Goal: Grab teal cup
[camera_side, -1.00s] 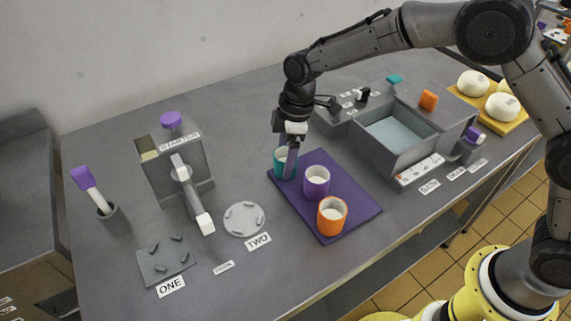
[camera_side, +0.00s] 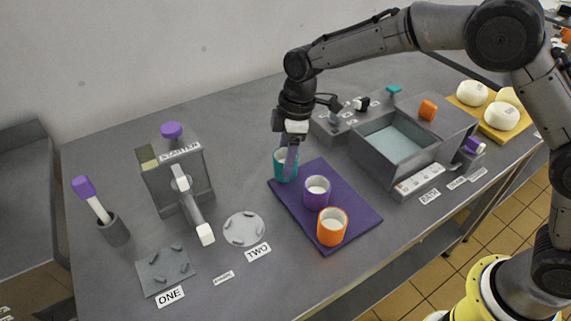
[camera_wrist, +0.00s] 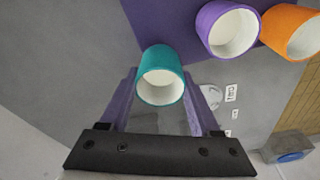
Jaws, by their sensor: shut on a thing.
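The teal cup (camera_side: 281,168) stands upright on the far left corner of the purple mat (camera_side: 350,219). In the side view, a finger hides part of the cup. I cannot tell whether the cup's base touches the mat.
The purple cup (camera_side: 317,192) and the orange cup (camera_side: 332,228) stand in a row on the mat. The grey bath (camera_side: 395,145) is to the right. The starter machine (camera_side: 178,180) and the round plate (camera_side: 244,230) are to the left.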

